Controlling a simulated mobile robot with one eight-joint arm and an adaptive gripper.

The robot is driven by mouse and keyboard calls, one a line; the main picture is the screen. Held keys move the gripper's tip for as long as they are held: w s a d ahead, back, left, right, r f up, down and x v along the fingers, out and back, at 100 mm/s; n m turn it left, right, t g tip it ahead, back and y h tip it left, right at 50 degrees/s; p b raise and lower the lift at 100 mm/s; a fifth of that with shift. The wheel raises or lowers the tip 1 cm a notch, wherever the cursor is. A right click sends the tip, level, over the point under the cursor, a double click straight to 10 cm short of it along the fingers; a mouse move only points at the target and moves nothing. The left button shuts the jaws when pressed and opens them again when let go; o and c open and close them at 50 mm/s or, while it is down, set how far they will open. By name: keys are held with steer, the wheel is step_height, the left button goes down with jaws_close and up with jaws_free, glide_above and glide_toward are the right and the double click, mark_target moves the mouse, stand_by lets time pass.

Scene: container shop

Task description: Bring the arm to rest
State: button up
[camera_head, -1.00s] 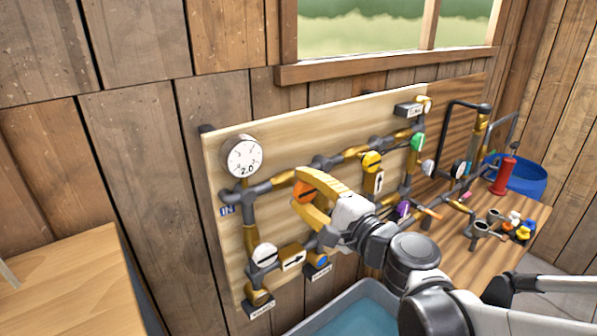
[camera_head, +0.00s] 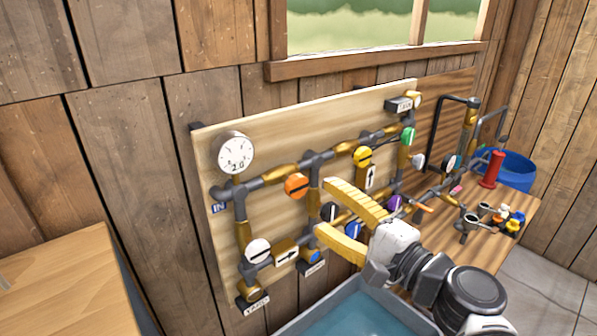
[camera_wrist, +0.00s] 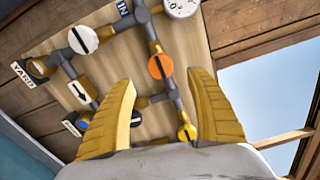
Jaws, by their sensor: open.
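My gripper (camera_head: 322,207) is open, with its two yellow fingers apart and nothing between them. In the head view it is in front of the lower middle of the pipe board (camera_head: 210,150), pointing left toward it. The orange valve knob (camera_head: 296,186) is left of the upper fingertip, clear of it. In the wrist view the fingers frame the board, and the orange knob (camera_wrist: 160,67) shows beyond and between the fingertips. Part of the pipework behind the fingers is hidden.
A round gauge (camera_head: 236,153), a white knob (camera_head: 257,251) and a yellow knob (camera_head: 362,156) are on the board. A water basin (camera_head: 290,328) is below. A wooden bench (camera_head: 487,250) with small fittings is at right, with a blue tub (camera_head: 517,172) behind. A wooden table (camera_head: 70,290) is at left.

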steer(key=shift+v, duration=1.05)
steer(key=s+f+n+g+h+b, duration=0.2)
steer(key=f+n+g+b, duration=0.15)
steer(key=f, duration=0.45)
steer(key=s+f+n+g+h+b, duration=0.1)
steer(key=s+f+n+g+b, duration=0.2)
steer(key=f, duration=0.6)
steer(key=s+d+f+n+h+b, duration=0.1)
steer(key=d+f+n+h+b, duration=0.2)
steer(key=d+f, duration=0.1)
steer(key=s+d+f+n+g+h+b, duration=0.1)
steer(key=s+d+f+n+h+b, duration=0.1)
steer(key=d+f+n+h+b, duration=0.1)
steer(key=d+f+h, duration=0.1)
steer(key=d+f, duration=0.1)
steer(key=d, duration=0.1)
steer(key=shift+s+h, duration=0.25)
steer(key=shift+h, duration=0.05)
